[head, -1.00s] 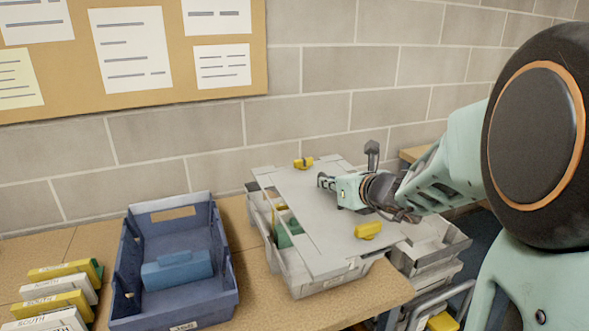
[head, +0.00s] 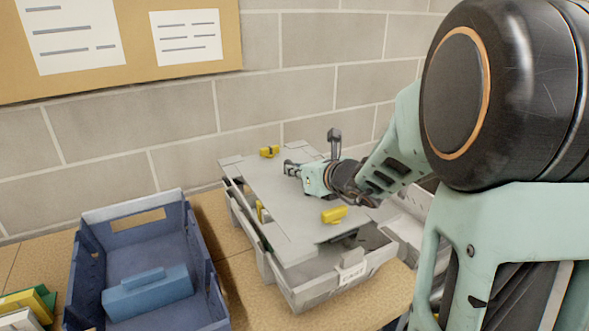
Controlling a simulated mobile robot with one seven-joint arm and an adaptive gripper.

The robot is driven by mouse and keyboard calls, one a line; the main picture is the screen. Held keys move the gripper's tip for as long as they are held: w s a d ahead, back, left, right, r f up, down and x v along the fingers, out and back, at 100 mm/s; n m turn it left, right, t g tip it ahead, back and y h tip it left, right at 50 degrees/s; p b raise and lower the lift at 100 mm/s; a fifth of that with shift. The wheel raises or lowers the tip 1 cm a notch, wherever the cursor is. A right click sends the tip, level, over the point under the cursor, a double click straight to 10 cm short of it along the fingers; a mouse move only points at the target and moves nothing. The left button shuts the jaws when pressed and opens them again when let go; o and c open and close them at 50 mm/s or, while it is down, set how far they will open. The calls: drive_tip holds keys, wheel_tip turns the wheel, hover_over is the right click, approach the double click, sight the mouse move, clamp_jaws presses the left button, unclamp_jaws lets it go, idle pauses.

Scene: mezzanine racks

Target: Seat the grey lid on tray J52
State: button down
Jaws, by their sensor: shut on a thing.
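The grey lid (head: 270,190) is a flat panel with yellow clips at its back edge (head: 270,151) and its front right (head: 334,214). It lies over a grey tray (head: 310,292) with a label on its front whose text I cannot read surely. The lid is askew to the tray: the tray's left side and part of its inside at the front right show uncovered. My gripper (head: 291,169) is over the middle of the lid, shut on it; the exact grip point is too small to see. Whether the lid touches the rim is unclear.
A blue open bin (head: 212,285) with a blue block (head: 148,292) inside stands left of the tray. Several yellow, white and green items (head: 25,305) are at the far left. More grey trays (head: 408,222) stand at right behind my arm. A brick wall (head: 180,130) closes the back.

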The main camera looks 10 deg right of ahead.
sight(301, 188)
drive_tip(key=shift+f+b, duration=1.85)
drive_tip(key=shift+f, duration=0.7)
drive_tip(key=shift+b, duration=0.45)
drive_tip(key=shift+f+b, duration=0.55)
drive_tip(key=shift+b, duration=0.05)
drive_tip(key=c, duration=2.3)
unclamp_jaws()
drive_tip(key=shift+s, duration=0.1)
drive_tip(key=shift+o, duration=0.2)
drive_tip(key=shift+s, duration=0.1)
